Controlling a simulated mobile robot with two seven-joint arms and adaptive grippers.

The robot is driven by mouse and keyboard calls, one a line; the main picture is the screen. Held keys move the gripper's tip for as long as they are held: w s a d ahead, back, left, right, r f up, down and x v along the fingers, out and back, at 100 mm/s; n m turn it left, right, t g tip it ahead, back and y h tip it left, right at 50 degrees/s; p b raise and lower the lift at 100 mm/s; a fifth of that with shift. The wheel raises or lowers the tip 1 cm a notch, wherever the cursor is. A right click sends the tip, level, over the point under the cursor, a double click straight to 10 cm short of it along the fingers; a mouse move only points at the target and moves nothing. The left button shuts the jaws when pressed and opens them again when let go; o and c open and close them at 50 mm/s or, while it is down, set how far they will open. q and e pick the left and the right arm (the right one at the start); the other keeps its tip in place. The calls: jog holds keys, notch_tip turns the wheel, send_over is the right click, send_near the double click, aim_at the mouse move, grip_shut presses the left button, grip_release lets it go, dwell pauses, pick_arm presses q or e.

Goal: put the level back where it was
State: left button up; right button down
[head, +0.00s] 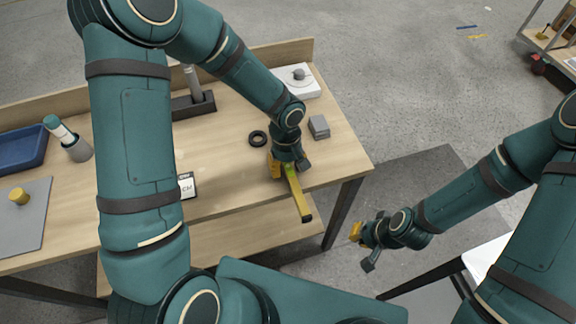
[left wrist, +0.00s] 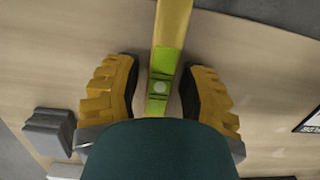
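The level is a yellow bar (head: 301,203) with a green middle section and a round pale vial, under my left gripper at the workbench's front right. Its near end shows past the bench's front edge in the head view; whether it rests or hangs there I cannot tell. My left gripper (head: 283,170) has its yellow fingers on both sides of the level. In the left wrist view, the level (left wrist: 172,30) runs between the fingers, with narrow gaps beside it. My right gripper (head: 362,240) is off the bench to the right, its fingers unclear.
The workbench (head: 335,150) holds a black ring (head: 258,138), a grey block (head: 319,127), a white device (head: 297,82), a labelled card (head: 187,187), a dark holder (head: 193,106), a blue tray (head: 22,150) and a grey mat (head: 22,222). Bare wood lies right of the level.

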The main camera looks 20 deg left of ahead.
pick_arm(q)
jog(key=shift+r+p, duration=0.25)
jog(key=shift+p, duration=0.05)
notch_tip(320, 180, up, 12)
jog(key=w+p, duration=0.1)
jog(key=p, duration=0.1)
jog(key=shift+a+f, duration=0.15)
jog(key=shift+a, duration=0.25)
